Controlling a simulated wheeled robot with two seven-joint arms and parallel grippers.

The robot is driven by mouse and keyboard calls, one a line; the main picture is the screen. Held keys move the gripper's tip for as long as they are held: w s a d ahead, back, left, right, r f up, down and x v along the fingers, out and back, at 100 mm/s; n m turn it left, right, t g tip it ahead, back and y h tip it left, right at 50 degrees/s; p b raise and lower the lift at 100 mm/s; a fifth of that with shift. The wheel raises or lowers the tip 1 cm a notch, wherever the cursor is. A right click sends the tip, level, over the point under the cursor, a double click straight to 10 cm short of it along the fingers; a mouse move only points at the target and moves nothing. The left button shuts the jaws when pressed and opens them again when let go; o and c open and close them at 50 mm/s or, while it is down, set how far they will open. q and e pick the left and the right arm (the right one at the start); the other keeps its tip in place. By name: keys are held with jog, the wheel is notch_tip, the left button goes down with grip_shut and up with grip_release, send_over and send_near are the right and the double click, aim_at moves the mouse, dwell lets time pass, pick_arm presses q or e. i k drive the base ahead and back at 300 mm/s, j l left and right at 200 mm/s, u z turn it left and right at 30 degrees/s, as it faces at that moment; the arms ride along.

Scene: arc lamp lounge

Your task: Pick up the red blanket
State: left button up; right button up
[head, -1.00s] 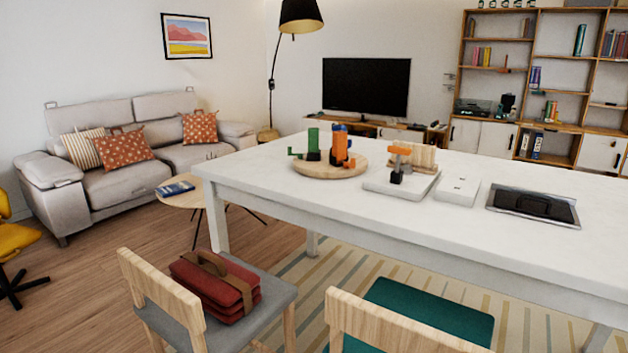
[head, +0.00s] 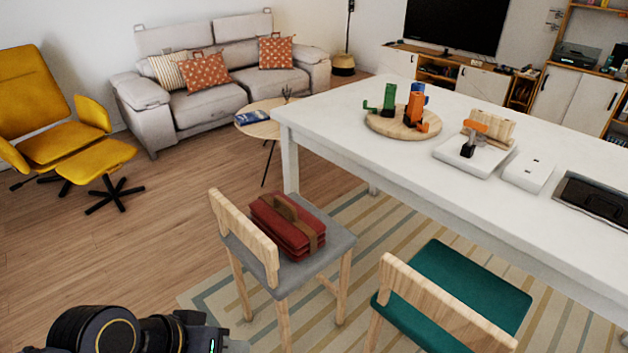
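The red blanket (head: 278,232) lies folded in a stack on the grey seat of a wooden chair (head: 334,240), with a brown strap around it. The chair's wooden backrest stands on the near left side of the blanket and hides part of its lower edge. Part of my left arm shows at the bottom left of the head view, well apart from the blanket; its fingers cannot be made out. My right gripper is not in view.
A white table (head: 420,180) stands behind the chair, holding a round wooden board (head: 378,125) with coloured items. A teal-seated chair (head: 470,290) stands to the right. A yellow armchair (head: 45,110) is at the left. The wooden floor (head: 130,240) between is clear.

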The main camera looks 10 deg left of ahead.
aim_at(296, 233)
jog(key=u, duration=0.25)
jog(key=i+j+u, duration=0.15)
jog(key=u, duration=0.35)
jog(key=i+u, duration=0.25)
jog(key=u, duration=0.2)
jog(key=i+u, duration=0.2)
jog(key=u, duration=0.3)
jog(key=i+l, duration=0.2)
jog(key=i, duration=0.3)
